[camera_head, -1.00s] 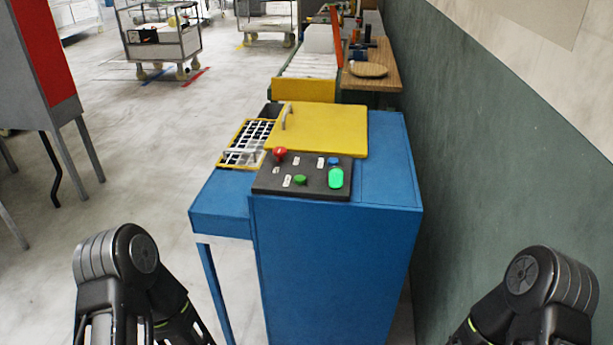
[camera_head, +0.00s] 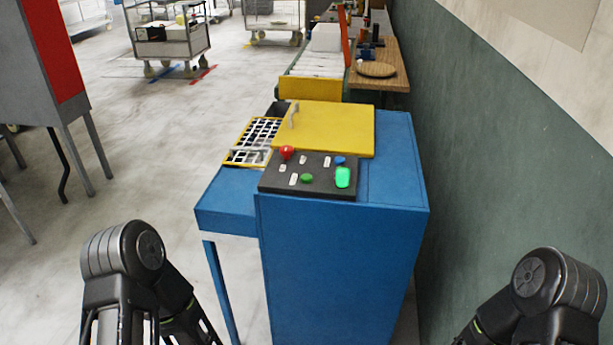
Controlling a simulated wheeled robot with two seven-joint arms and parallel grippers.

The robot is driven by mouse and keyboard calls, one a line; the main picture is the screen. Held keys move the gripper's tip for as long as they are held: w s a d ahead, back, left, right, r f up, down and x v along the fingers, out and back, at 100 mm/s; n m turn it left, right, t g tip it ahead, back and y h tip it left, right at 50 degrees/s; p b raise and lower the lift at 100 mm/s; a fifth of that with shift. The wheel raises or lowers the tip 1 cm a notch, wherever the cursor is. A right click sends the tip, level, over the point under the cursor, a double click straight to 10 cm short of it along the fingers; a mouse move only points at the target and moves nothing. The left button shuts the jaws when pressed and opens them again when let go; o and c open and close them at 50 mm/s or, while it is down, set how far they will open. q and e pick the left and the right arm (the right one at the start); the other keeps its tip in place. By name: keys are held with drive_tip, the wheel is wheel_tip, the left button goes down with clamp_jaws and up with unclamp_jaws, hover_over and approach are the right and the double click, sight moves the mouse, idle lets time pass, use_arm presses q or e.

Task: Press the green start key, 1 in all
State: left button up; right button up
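The blue press cabinet (camera_head: 345,265) stands in front of me. A dark control panel (camera_head: 325,188) sits on its near top edge. On the panel are a small round green key (camera_head: 306,179), a red mushroom button (camera_head: 286,153), a blue button (camera_head: 339,160) and a bright green lit piece (camera_head: 343,177). Small white labels sit beside them. Nothing covers the panel. Links of my two arms show at the lower left and lower right, both well apart from the panel. Neither gripper's fingers are in the picture.
A green wall (camera_head: 480,170) runs close along the right. A grey and red cabinet (camera_head: 50,70) stands at left. Open floor (camera_head: 150,180) lies between.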

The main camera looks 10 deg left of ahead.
use_arm(q)
clamp_jaws()
idle(1.1)
